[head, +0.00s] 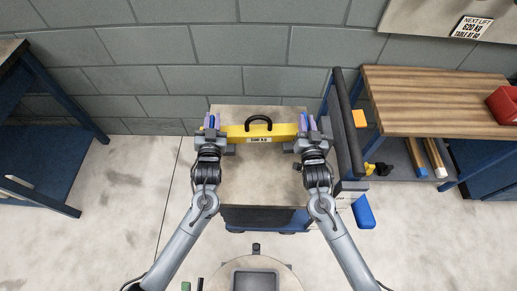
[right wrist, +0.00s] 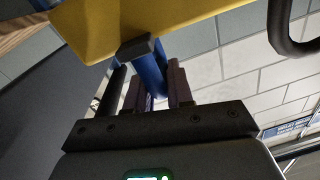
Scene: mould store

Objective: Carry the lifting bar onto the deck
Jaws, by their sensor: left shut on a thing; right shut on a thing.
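The yellow lifting bar (head: 240,133), with a black arched handle and a white label, lies level across the far part of the deck (head: 255,185) in the head view. The deck is the pale top of a blue-sided cart. My left gripper (head: 211,122) is shut on the bar's left end, at a blue grip. My right gripper (head: 309,124) is shut on its right end. In the right wrist view, the right fingers (right wrist: 158,88) close around a blue post under the yellow bar (right wrist: 120,28). I cannot tell whether the bar touches the deck.
A wooden-topped bench (head: 430,90) with a red bin (head: 504,104) stands at the right. A dark upright rail (head: 347,125) runs close beside my right gripper. A blue-legged table (head: 35,150) stands at the left. A block wall (head: 170,70) is behind. The near deck is clear.

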